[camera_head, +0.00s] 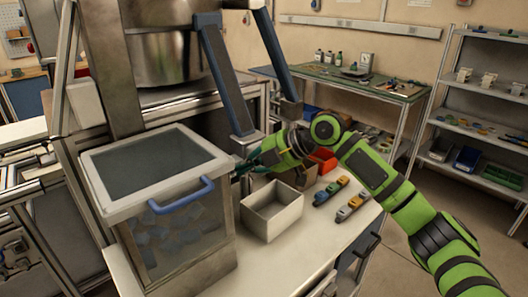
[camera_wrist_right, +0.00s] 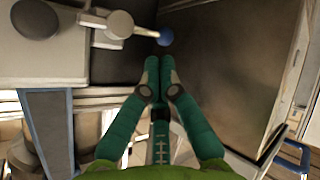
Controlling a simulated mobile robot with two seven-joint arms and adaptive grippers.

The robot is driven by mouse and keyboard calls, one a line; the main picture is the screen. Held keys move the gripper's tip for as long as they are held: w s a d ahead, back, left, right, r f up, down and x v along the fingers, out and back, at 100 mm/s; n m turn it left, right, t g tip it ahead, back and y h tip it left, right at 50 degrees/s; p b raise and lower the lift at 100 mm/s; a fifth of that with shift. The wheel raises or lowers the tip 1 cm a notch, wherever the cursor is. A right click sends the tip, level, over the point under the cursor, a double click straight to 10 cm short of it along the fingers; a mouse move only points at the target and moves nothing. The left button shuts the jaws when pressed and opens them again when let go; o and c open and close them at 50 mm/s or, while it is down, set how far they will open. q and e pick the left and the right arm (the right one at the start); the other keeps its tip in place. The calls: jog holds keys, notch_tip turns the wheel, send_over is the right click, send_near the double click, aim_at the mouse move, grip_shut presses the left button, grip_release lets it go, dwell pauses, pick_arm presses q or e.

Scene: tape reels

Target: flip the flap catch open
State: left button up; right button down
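In the right wrist view a pale lever with a blue ball end (camera_wrist_right: 166,37) reaches out from a round pale pivot (camera_wrist_right: 120,24) on a grey block; I take it to be the flap catch. My right gripper (camera_wrist_right: 159,62) points at the blue end, its green fingertips together and nothing seen between them. The fingertips look just short of the ball; whether they touch I cannot tell. In the head view my right gripper (camera_head: 241,169) is at the machine's side, behind the clear bin's right edge, and the catch cannot be made out. My left gripper is not in view.
A lidded clear bin (camera_head: 181,245) with a blue handle (camera_head: 181,196) stands left of the gripper. An open grey box (camera_head: 272,210), a red bin (camera_head: 323,160) and small toy-like vehicles (camera_head: 331,190) are on the white worktop (camera_head: 275,262). Blue machine legs (camera_head: 226,75) rise close by.

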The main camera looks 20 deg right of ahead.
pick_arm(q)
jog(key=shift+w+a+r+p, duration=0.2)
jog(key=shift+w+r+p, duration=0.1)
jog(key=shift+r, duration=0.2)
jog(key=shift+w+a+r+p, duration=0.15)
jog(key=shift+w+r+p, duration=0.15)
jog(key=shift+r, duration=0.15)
pick_arm(e)
jog(key=x, duration=0.3)
jog(key=shift+w+a+f, duration=0.15)
jog(key=shift+a+f, duration=0.05)
jog(key=shift+f, duration=0.05)
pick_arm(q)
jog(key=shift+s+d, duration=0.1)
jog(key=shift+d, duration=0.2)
